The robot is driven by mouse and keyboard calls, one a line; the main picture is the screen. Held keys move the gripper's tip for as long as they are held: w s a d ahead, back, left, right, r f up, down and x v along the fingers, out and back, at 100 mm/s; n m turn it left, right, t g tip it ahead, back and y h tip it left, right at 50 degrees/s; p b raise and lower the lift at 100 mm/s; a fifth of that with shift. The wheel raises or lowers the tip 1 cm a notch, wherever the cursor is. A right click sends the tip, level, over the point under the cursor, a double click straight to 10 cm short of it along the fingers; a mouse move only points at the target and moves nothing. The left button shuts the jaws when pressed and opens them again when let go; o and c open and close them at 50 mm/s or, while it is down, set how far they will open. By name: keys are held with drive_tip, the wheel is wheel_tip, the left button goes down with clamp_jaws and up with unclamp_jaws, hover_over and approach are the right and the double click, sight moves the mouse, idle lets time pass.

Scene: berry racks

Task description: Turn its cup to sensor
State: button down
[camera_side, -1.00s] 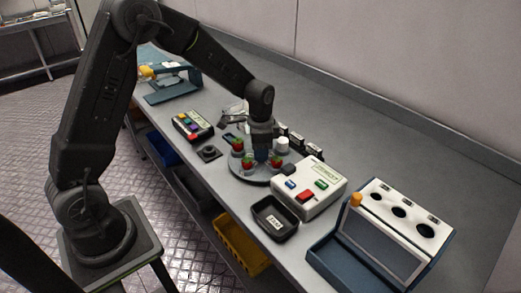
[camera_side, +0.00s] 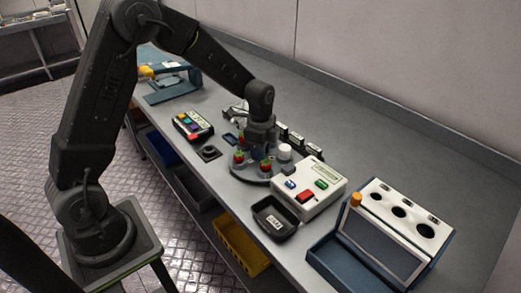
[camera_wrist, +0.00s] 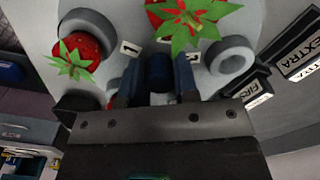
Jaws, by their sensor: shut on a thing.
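A round grey turntable (camera_side: 244,175) stands on the bench and carries cups with red strawberries. Two berries, a left one (camera_side: 239,157) and a right one (camera_side: 265,166), show at its front in the side view. In the wrist view one berry (camera_wrist: 80,46) sits in a grey cup at left, another (camera_wrist: 188,16) is at the top edge, and a grey cup (camera_wrist: 231,58) at right looks empty. My gripper (camera_side: 261,149) points down over the turntable. In the wrist view it is shut on a dark blue knob (camera_wrist: 158,70) between the cups. I cannot tell which part is the sensor.
A white cylinder (camera_side: 284,151) stands at the turntable's right. A white button box (camera_side: 318,172), a black tray (camera_side: 270,229) and a blue-white rack with holes (camera_side: 405,215) are to the right. Labelled blocks (camera_wrist: 253,92) stand close beside the turntable.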

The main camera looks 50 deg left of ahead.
drive_tip(key=shift+m, duration=4.4)
drive_tip(key=c, duration=0.9)
unclamp_jaws()
drive_tip(key=shift+o, duration=0.2)
wheel_tip(320, 180, up, 14)
